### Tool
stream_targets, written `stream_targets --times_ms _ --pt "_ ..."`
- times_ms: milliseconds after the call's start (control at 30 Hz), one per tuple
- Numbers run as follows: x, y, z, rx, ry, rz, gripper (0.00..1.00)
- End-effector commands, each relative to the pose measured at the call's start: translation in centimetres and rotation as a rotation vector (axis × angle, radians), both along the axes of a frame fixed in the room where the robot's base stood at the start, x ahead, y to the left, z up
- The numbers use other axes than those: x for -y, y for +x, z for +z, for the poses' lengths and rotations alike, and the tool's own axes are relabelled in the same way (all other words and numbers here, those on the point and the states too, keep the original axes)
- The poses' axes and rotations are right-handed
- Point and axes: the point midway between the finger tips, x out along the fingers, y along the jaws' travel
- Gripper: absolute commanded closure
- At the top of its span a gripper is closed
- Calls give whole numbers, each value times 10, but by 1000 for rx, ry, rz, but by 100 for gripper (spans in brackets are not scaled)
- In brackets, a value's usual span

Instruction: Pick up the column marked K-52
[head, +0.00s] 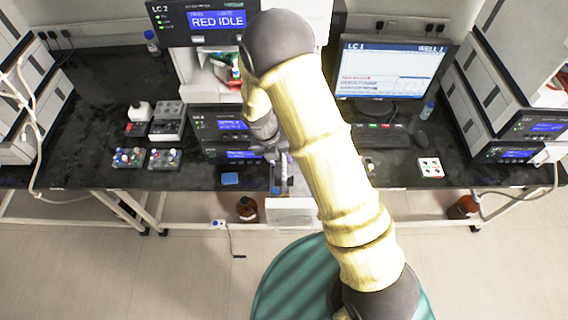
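I cannot make out any column marked K-52; no such label is readable in the head view. My arm crosses the middle of the view and hides much of the centre stack. My gripper (279,163) is small and partly hidden by the wrist, above a pulled-out tray (291,208) at the bench's front edge. A slim pale and blue item shows in or over that tray, but I cannot tell what it is. Whether the gripper's fingers are open or shut is not clear.
A brown bottle (246,208) stands below.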

Motion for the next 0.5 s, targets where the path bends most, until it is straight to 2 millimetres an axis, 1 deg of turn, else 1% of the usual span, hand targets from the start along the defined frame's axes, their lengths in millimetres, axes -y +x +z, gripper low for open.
stream_targets --times_ms 233,333,500 --pt "6 0 -23 -1 0 2 61" --pt "7 0 -27 0 -1 1 61" --pt "7 0 -28 0 0 1 61"
